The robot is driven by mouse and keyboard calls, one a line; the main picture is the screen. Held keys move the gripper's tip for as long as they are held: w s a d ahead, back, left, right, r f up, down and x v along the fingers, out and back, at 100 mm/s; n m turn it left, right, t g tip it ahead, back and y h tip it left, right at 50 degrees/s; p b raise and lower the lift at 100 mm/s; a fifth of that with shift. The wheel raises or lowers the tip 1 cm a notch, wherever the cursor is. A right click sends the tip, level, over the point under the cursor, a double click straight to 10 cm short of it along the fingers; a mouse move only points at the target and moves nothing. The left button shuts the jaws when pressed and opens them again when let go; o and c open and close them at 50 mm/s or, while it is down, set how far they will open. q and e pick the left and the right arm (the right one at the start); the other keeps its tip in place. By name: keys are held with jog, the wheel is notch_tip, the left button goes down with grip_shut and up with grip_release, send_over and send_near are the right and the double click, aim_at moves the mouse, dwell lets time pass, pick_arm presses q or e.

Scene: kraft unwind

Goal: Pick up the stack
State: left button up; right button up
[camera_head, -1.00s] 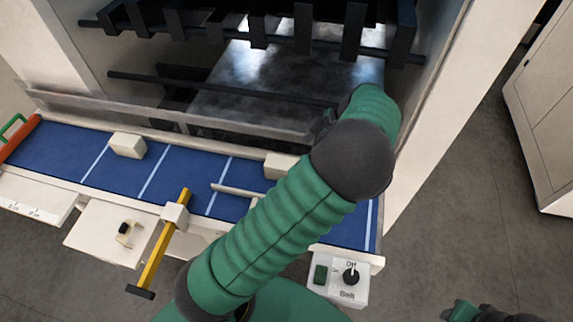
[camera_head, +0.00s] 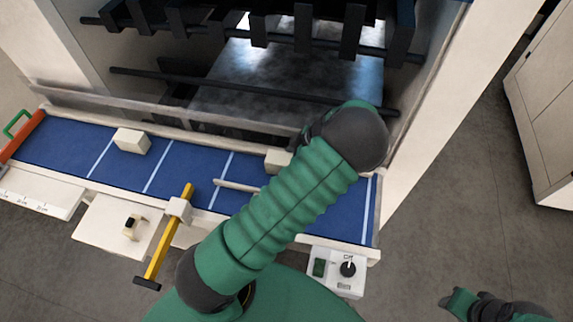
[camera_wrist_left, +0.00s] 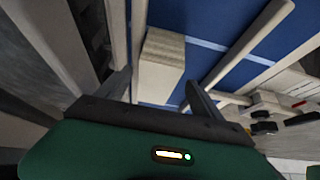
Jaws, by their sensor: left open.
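Two pale kraft-coloured stacks sit on the blue belt. The left stack (camera_head: 132,141) stands clear near the back edge. The other stack (camera_head: 278,160) is partly hidden by my left arm. In the left wrist view a stack (camera_wrist_left: 162,62) with fine layered edges lies ahead of my left gripper (camera_wrist_left: 160,80). Its near end appears between the two spread fingers, with no grip on it. My left gripper is mostly hidden behind the dark joint in the head view. Part of my right arm shows at the lower right; its jaws are unclear.
A rail runs behind the belt (camera_head: 75,153), below a dark machine opening. A yellow bar with a pale block (camera_head: 180,209) crosses the front edge. A pale rod (camera_head: 236,187) lies over the belt. A control box with a knob (camera_head: 347,268) stands at the front right.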

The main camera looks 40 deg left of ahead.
pick_arm(q)
jog(key=shift+a+f, duration=0.3)
jog(key=shift+a, duration=0.3)
jog(key=shift+s+a+f, duration=0.1)
jog(key=shift+a+f, duration=0.1)
jog(key=shift+a, duration=0.4)
jog(key=shift+d+r, duration=0.2)
jog(key=shift+d, duration=0.45)
jog(key=c, duration=0.4)
jog(key=shift+d, duration=0.3)
jog(key=c, duration=0.5)
jog(key=shift+a, duration=0.2)
jog(key=c, duration=0.5)
jog(key=shift+a, duration=0.2)
jog(key=shift+c, duration=1)
pick_arm(e)
jog(key=shift+s+a, duration=0.15)
jog(key=shift+a, duration=0.5)
pick_arm(q)
jog(key=shift+r, duration=0.15)
pick_arm(e)
jog(key=shift+r, duration=0.1)
